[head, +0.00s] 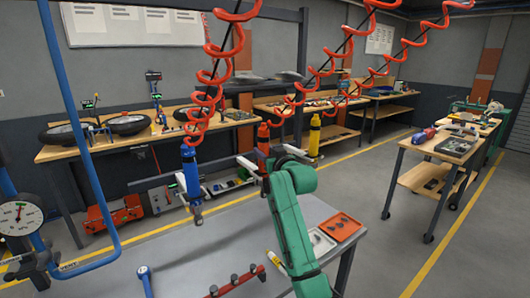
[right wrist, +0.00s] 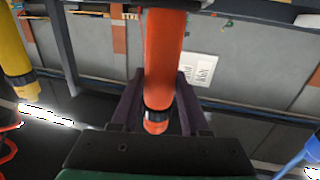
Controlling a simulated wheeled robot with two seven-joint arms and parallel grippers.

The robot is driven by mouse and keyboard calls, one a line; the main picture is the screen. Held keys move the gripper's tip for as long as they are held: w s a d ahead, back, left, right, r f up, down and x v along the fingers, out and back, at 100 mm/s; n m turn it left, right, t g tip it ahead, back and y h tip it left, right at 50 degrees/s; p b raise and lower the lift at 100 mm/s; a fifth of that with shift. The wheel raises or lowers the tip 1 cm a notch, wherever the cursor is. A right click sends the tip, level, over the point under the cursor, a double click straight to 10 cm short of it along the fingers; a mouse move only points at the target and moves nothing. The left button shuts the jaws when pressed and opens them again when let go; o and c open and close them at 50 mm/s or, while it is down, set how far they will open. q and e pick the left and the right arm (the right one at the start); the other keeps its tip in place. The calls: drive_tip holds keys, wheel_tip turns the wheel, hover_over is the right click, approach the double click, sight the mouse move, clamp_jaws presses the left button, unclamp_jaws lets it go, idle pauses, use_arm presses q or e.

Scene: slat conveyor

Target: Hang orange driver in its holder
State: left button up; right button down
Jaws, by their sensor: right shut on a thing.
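The orange driver (head: 263,138) is upright below a red coiled hose, between the blue driver (head: 191,172) and the yellow driver (head: 314,137). My right gripper (head: 267,164), at the end of the green arm, is at its lower part; the arm's wrist partly covers the jaws there. In the right wrist view the two dark fingers of the right gripper (right wrist: 160,100) are on either side of the orange driver (right wrist: 165,48). A pale holder arm (head: 247,163) shows just left of the orange driver. Whether the driver sits in it I cannot tell. My left gripper is out of view.
A grey table (head: 230,235) is below, with an orange tray (head: 341,228) and a red rail (head: 238,281). A blue pipe frame (head: 80,130) and a round gauge (head: 20,216) stand at left. A wheeled cart (head: 440,165) is at right, with open floor before it.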

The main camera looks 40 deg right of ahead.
drive_tip(key=shift+c, duration=1.6)
unclamp_jaws()
drive_tip(key=shift+s, duration=0.1)
drive_tip(key=shift+f, duration=0.1)
drive_tip(key=b+v, duration=0.5)
drive_tip(key=v, duration=0.9)
drive_tip(key=shift+s, duration=0.35)
